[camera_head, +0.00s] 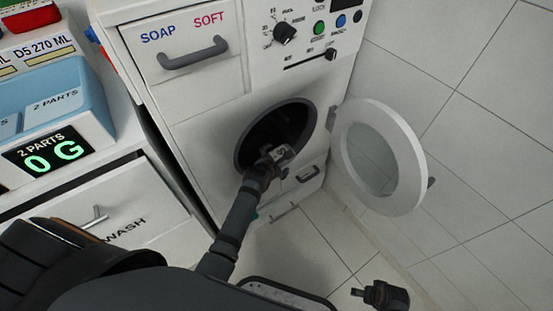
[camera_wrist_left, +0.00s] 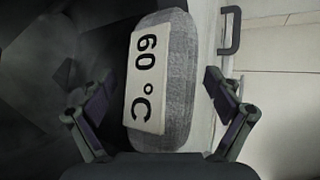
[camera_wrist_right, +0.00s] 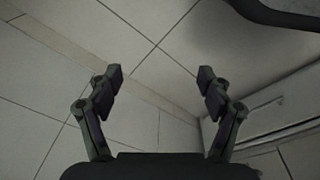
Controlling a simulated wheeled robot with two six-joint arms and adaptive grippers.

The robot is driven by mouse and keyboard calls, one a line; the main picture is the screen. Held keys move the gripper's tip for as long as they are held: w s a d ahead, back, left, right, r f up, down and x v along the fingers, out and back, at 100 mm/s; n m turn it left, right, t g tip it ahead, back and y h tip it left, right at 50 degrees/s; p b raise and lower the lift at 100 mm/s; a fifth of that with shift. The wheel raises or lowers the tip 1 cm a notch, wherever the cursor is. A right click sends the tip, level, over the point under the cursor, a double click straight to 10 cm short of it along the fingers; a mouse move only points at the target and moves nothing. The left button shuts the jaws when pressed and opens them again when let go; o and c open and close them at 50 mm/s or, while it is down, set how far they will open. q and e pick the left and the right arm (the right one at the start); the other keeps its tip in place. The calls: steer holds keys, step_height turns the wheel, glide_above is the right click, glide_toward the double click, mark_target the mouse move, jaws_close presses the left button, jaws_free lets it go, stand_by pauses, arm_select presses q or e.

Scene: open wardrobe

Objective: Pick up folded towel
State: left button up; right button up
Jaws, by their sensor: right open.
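The folded towel (camera_wrist_left: 180,100) is a grey, rounded bundle with a white label reading "60 °C" in the left wrist view. It lies at the mouth of the washer's dark drum. My left gripper (camera_wrist_left: 157,82) is open, with one finger on each side of the towel and a gap showing on both sides. In the head view my left gripper (camera_head: 275,157) is at the drum opening, and the towel is hard to tell apart there. My right gripper (camera_wrist_right: 158,76) is open and empty above the tiled floor.
The washer (camera_head: 205,120) has its round door (camera_head: 408,190) swung open to the right, near the tiled wall (camera_head: 490,120). A soap drawer handle (camera_head: 193,52) is above the drum. A white cabinet (camera_head: 120,195) with a blue bin (camera_head: 85,85) stands left.

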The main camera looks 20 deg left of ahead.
arm_select(q)
steer(key=c, duration=0.9)
steer(key=shift+r, duration=0.2)
